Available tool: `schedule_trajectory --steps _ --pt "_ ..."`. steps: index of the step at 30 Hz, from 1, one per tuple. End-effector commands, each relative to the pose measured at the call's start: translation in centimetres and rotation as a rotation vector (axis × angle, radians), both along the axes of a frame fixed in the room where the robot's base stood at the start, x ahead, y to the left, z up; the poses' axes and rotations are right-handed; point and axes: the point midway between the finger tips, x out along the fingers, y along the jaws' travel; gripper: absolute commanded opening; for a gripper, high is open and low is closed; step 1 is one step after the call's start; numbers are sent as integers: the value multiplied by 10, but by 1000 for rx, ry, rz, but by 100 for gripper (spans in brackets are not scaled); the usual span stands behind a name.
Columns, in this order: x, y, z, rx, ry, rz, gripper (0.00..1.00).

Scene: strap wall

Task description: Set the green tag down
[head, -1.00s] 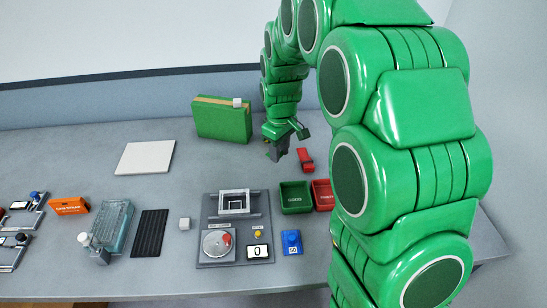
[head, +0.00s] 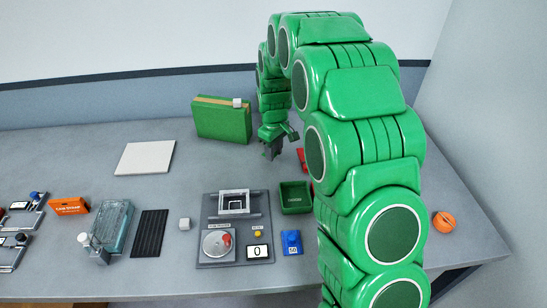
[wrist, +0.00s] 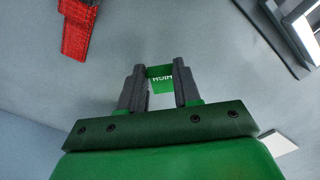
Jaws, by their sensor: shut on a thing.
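The green tag (wrist: 162,80) with white lettering is between the two dark fingers of my gripper (wrist: 160,92) in the wrist view. The fingers are shut on its two sides, and its lettered face shows. The tag cannot be made out there. I cannot tell whether the tag touches the table.
A red strap (wrist: 76,28) lies beside my gripper; it is partly hidden in the head view (head: 301,158). A green tray (head: 295,197) and a counter device (head: 235,230) stand nearer. Clear table lies left of my gripper.

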Motion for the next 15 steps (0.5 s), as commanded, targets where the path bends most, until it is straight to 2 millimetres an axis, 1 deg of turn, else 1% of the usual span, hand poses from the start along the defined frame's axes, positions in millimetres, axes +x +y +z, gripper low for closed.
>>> schedule_trajectory --steps 3,6,9,15 --pt "5 0 -7 0 1 0 4" --pt "2 0 -23 -1 6 0 4" --pt "3 0 -33 -1 5 -1 4" --pt "4 0 -35 0 1 0 4"
